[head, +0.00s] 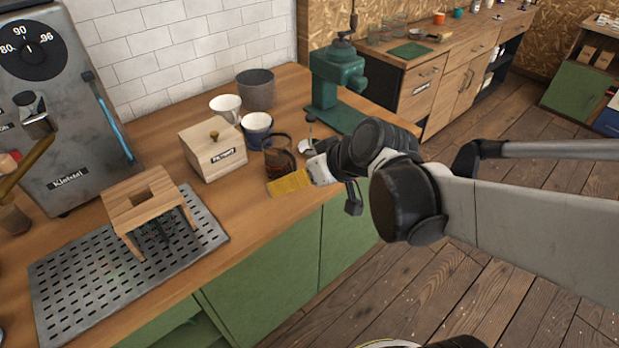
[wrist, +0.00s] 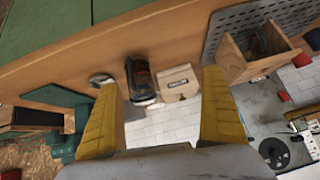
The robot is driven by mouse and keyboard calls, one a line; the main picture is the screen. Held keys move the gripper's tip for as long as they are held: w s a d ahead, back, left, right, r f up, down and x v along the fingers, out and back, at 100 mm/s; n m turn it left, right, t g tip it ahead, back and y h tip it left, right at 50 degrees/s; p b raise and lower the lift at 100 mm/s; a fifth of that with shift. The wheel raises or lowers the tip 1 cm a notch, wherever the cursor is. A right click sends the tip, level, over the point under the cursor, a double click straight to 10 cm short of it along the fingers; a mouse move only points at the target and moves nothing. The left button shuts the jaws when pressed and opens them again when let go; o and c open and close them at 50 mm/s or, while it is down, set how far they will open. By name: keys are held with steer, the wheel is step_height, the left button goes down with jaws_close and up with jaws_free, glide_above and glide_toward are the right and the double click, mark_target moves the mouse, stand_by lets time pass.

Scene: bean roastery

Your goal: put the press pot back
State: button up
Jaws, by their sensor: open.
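The press pot, as far as I can tell, is the dark glass vessel with brown contents (head: 279,158) near the counter's front edge, beside the wooden box. It also shows in the wrist view (wrist: 141,82), between the finger lines and toward the left finger. My gripper (head: 290,183) has yellow fingers and is at the counter edge, just in front of the pot in the head view. In the wrist view my gripper (wrist: 158,82) is open, its fingers wide apart with nothing held. Whether a finger touches the pot cannot be told.
A labelled wooden box (head: 212,152), a blue-and-white cup (head: 257,130), a white cup (head: 225,104) and a grey canister (head: 255,88) crowd the pot's left and back. A green grinder (head: 337,80) stands behind right. A wooden stand (head: 148,205) sits on a slotted metal tray (head: 75,290).

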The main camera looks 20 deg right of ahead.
steer(key=s+d+r+m+h, duration=0.1)
steer(key=s+r+m+h, duration=0.1)
steer(key=s, duration=0.8)
steer(key=shift+s+m+g+h, duration=0.15)
steer(key=shift+m+g+h, duration=0.2)
steer(key=shift+h, duration=0.35)
